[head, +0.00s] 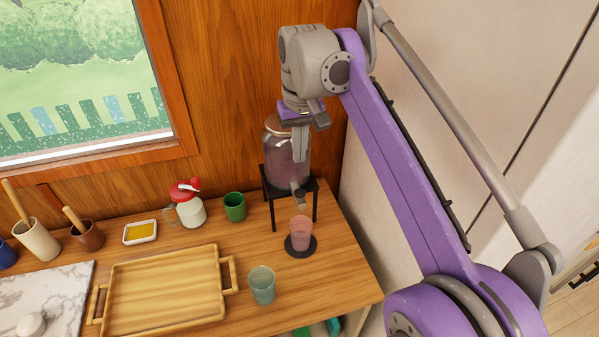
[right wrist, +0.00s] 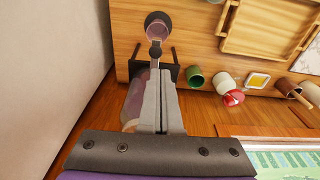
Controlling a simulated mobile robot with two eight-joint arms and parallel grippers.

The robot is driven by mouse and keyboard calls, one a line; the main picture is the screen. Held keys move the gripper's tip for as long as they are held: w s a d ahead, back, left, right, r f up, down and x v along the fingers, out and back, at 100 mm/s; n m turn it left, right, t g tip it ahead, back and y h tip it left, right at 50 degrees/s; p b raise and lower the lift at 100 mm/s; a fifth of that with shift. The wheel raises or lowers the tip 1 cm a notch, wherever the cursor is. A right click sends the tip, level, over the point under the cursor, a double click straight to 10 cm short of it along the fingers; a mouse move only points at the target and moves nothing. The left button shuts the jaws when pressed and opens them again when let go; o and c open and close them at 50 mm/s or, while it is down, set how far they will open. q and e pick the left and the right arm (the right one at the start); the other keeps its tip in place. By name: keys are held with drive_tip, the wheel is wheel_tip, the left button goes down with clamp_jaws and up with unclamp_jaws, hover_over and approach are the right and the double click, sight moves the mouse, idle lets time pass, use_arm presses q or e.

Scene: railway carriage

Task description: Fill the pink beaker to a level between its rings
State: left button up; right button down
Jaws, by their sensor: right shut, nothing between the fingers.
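The pink beaker (head: 301,231) stands upright on a dark round coaster (head: 291,247); it also shows in the right wrist view (right wrist: 157,30). Its rings and any liquid level are too small to tell. A glass dispenser jar (head: 277,160) stands on a black stand (head: 314,205) behind the beaker. Its tap (head: 299,196) sticks out above the beaker. My right gripper (head: 300,158) is shut and empty, pointing down in front of the jar, above the tap. In the right wrist view its fingers (right wrist: 158,78) are together and partly hide the jar (right wrist: 135,98). My left gripper is not in view.
A teal glass (head: 262,286) and a wooden tray (head: 165,290) stand left of the beaker. A green cup (head: 235,207), a red-topped jar (head: 188,206) and a yellow-filled dish (head: 140,232) line the back. The wall is close on the right.

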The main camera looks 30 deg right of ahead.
sight(300, 192)
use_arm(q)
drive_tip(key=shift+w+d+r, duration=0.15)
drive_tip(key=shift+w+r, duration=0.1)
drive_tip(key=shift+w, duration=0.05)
use_arm(e)
drive_tip(key=shift+w+d+r, duration=0.3)
drive_tip(key=shift+r, duration=0.2)
drive_tip(key=shift+w+d+r, duration=0.25)
drive_tip(key=shift+d+r, duration=0.05)
drive_tip(key=shift+r, duration=0.15)
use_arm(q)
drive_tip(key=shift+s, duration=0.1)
use_arm(e)
drive_tip(key=shift+s, duration=0.1)
drive_tip(key=shift+f, duration=0.1)
drive_tip(key=f, duration=0.9)
drive_tip(key=w+f+b, duration=0.1)
drive_tip(key=f, duration=0.3)
drive_tip(key=shift+d+f, duration=0.1)
drive_tip(key=shift+f, duration=0.3)
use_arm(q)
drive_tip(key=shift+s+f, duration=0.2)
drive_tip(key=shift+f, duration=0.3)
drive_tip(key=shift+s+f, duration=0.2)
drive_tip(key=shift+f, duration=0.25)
use_arm(e)
drive_tip(key=shift+f, duration=0.15)
